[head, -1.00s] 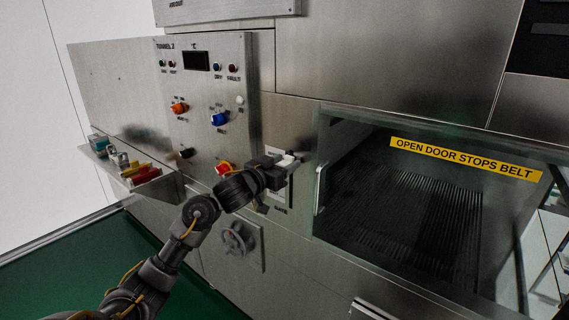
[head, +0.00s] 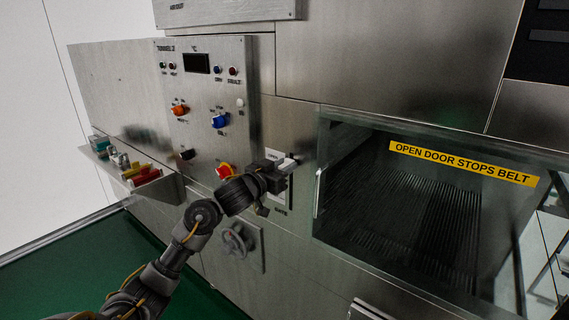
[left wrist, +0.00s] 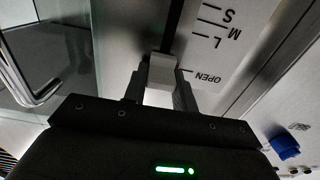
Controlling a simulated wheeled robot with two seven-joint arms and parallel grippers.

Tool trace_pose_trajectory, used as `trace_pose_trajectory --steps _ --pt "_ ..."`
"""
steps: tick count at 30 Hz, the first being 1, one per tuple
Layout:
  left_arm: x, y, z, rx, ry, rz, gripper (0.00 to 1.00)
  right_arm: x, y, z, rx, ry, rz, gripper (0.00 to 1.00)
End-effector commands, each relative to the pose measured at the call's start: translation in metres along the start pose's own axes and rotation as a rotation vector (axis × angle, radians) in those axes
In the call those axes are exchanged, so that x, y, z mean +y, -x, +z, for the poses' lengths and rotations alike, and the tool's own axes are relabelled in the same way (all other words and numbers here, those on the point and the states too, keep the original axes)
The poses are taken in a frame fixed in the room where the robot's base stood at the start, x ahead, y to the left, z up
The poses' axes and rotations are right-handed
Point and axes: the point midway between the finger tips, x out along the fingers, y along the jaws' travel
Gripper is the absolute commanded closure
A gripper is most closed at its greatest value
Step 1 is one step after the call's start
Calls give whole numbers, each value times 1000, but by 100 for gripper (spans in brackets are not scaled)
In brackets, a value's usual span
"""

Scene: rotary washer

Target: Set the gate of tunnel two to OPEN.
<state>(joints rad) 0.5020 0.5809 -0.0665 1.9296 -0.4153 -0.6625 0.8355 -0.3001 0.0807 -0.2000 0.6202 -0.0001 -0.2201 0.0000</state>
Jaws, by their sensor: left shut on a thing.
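The gate slider plate (head: 272,154) is on the steel front, between the control panel and the door opening, with "GATE" printed below it. Its white block handle (left wrist: 161,71) sits on the dark slot, level with the OPEN mark (left wrist: 208,77) at the end of a scale with S, M and L. My left gripper (left wrist: 158,88) is shut on this handle, one finger on each side. In the head view the gripper (head: 280,170) covers much of the plate, and the white handle (head: 288,161) shows at its tip. My right gripper is not in view.
The TUNNEL 2 panel (head: 205,85) carries an orange knob (head: 179,110), a blue knob (head: 219,120) and a red button (head: 223,170). A handwheel (head: 236,240) is below. The door opening (head: 400,220) is on the right. A small-parts tray (head: 158,190) juts out at left.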

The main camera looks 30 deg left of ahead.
Motion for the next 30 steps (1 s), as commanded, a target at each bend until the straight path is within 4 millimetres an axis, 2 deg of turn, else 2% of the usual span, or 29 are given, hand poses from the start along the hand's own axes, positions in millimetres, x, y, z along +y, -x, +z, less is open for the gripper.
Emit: trace_pose_trajectory --steps 6,7,11,22,26,30 --pt "0 0 0 -1 1 -1 100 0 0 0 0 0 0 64" --pt "0 0 0 -1 1 -1 69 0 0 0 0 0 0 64" --pt "0 0 0 0 0 -1 52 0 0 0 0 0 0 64" --pt "0 6 1 0 -1 0 51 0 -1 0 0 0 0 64" --pt "0 24 2 -1 -3 0 51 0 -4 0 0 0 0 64" --pt "0 53 2 -1 -5 0 51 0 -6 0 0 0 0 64"
